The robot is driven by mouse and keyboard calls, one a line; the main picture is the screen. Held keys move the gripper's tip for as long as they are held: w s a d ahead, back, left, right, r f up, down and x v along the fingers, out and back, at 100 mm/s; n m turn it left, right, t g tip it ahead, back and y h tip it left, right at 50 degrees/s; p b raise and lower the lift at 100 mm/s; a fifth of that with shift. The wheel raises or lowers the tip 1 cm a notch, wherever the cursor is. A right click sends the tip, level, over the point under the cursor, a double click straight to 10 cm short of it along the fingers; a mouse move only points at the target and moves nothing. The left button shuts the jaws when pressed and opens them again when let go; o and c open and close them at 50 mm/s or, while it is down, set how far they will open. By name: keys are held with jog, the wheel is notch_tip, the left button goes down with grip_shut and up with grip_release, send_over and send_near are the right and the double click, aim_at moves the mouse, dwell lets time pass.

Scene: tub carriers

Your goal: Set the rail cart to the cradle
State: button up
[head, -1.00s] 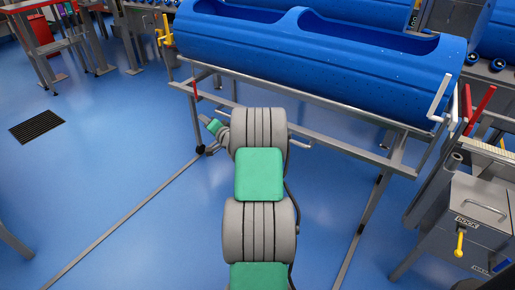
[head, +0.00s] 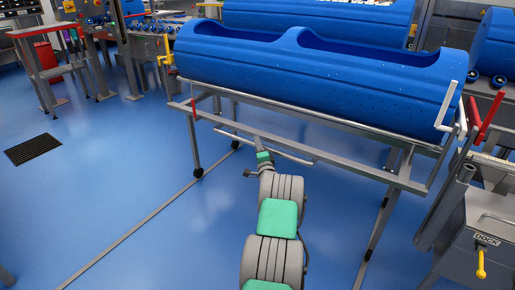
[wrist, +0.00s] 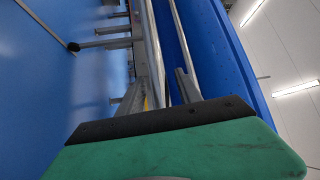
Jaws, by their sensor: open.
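The rail cart is a grey metal frame (head: 345,124) on legs, carrying a long blue tub (head: 310,85). A thin push bar (head: 285,153) runs along its near side. My gripper (head: 261,146) is at this bar, mostly hidden by my arm in the head view. In the wrist view my gripper (wrist: 158,92) is open, with a finger on either side of a metal bar (wrist: 153,50); I cannot tell whether they touch it. A grey box labelled DOCK (head: 485,240) with sloping rails stands at right; I cannot tell whether it is the cradle.
A floor rail (head: 130,232) runs along the left of the cart. A red lever (head: 488,118) stands at the tub's right end. A red table (head: 48,72) and a drain grate (head: 33,149) are at left. The blue floor between is clear.

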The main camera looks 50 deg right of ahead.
jog(key=c, duration=0.9)
jog(key=shift+a+f, duration=0.1)
jog(key=shift+a, duration=0.05)
dwell(0.7)
